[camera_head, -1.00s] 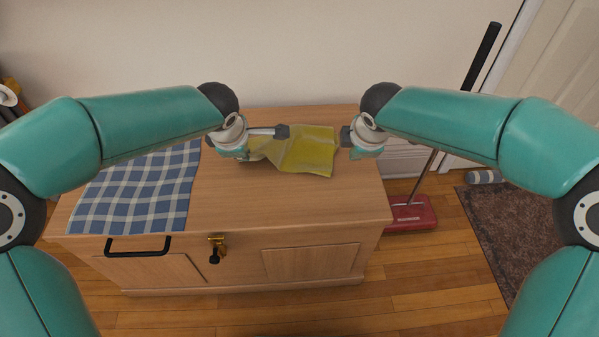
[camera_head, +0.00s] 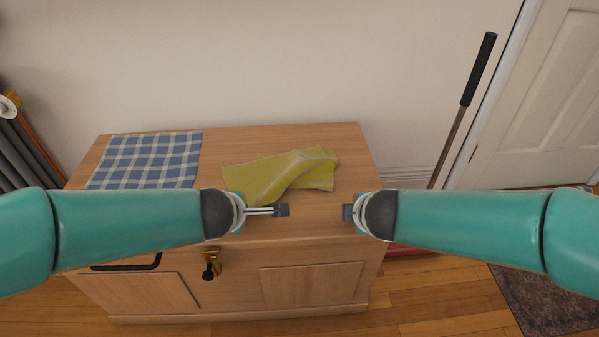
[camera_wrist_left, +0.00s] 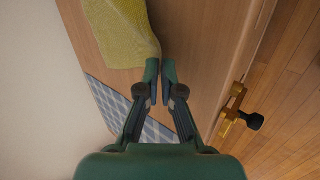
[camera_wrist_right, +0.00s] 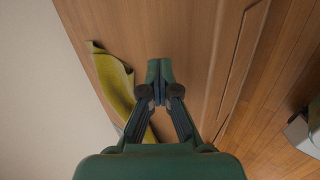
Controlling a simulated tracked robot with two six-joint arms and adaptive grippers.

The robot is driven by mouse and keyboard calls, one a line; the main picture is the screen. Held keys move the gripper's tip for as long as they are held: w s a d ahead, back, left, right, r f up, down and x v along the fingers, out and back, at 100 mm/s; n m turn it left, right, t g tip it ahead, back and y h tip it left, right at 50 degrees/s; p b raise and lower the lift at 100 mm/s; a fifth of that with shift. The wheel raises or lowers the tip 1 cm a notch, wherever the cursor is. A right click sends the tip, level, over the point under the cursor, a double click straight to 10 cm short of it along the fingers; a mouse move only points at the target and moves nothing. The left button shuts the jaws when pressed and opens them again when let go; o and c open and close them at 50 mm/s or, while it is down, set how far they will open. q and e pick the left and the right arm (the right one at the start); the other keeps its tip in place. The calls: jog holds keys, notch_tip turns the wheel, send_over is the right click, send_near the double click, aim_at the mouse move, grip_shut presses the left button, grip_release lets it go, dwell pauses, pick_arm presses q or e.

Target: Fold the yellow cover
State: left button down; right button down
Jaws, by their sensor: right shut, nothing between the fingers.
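The yellow cover (camera_head: 310,170) lies rumpled on the wooden chest top, right of centre. A raised crease runs across its middle, and its right part overlaps the left part. Its near part shows in the left wrist view (camera_wrist_left: 118,30), beside the fingertips, and one edge shows in the right wrist view (camera_wrist_right: 115,78). My left gripper (camera_wrist_left: 160,72) is in front of the cover, empty, with a narrow gap between its fingertips. My right gripper (camera_wrist_right: 159,72) is shut and empty to the right of the cover's near side. Neither gripper is touching the cover.
A blue-and-white checked cloth (camera_head: 150,160) lies on the chest top (camera_head: 230,148) at the left. A gold latch (camera_head: 210,259) and a black handle (camera_head: 130,266) are on the chest front.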

pick_arm(q)
jog(key=c, duration=1.3)
grip_release()
pick_arm(e)
jog(key=c, duration=1.4)
grip_release()
pick_arm(q)
jog(key=shift+o, duration=1.3)
pick_arm(e)
jog(key=o, duration=0.4)
jog(key=shift+c, duration=0.2)
pick_arm(q)
jog(key=r, duration=0.1)
jog(key=s+r, duration=0.1)
jog(key=r, duration=0.1)
jog(key=shift+s+r, duration=0.2)
jog(key=shift+r, duration=0.1)
pick_arm(e)
jog(key=r, duration=0.2)
jog(key=s+r, duration=0.1)
jog(key=shift+s+r, duration=0.2)
jog(key=shift+r, duration=0.15)
pick_arm(q)
jog(key=v, duration=0.7)
pick_arm(e)
jog(key=v, duration=0.7)
